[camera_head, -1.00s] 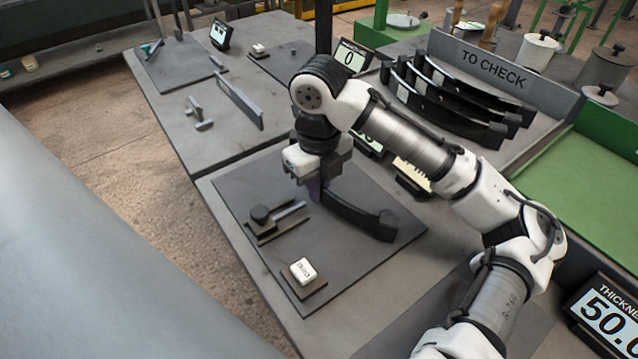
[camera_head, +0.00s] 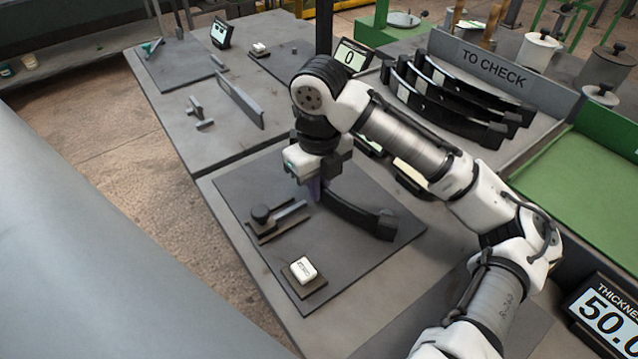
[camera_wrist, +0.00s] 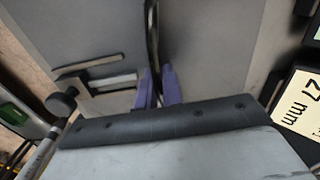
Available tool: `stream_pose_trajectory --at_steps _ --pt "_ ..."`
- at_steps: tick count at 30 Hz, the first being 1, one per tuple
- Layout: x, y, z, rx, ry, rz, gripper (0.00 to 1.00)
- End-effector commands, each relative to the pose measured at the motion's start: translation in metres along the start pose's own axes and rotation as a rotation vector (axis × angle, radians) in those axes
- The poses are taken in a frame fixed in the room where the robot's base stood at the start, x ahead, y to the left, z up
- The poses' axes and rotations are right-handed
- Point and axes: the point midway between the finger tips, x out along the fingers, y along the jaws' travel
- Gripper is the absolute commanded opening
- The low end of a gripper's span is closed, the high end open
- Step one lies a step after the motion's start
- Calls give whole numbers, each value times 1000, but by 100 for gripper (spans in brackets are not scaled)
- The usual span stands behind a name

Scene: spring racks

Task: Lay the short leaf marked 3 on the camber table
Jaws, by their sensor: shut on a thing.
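My gripper (camera_head: 313,188) points down over the dark plate (camera_head: 345,268) in the middle of the head view. It is shut on a dark curved leaf (camera_head: 362,216), near its left end, and the leaf runs away to the lower right. In the wrist view the purple fingers (camera_wrist: 157,90) pinch the leaf, seen as a thin dark edge (camera_wrist: 151,28). No mark on it can be read, and I cannot tell whether it touches the plate. I take the plate to be the camber table, as no label on it shows.
A black knob with a bar (camera_head: 265,217) and a white button (camera_head: 303,268) sit on the plate left of the leaf. Several leaves rest in the TO CHECK rack (camera_head: 490,68). A thickness display (camera_head: 605,312) stands at lower right. A green tray (camera_head: 590,190) is at right.

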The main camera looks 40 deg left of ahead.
Motion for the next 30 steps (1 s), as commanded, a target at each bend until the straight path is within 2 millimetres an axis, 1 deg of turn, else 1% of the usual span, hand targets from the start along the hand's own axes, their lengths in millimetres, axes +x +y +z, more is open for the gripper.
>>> stream_pose_trajectory --at_steps 14,30 --pt "-1 -1 0 1 -2 -1 0" --pt "-1 -7 0 0 -2 -1 0"
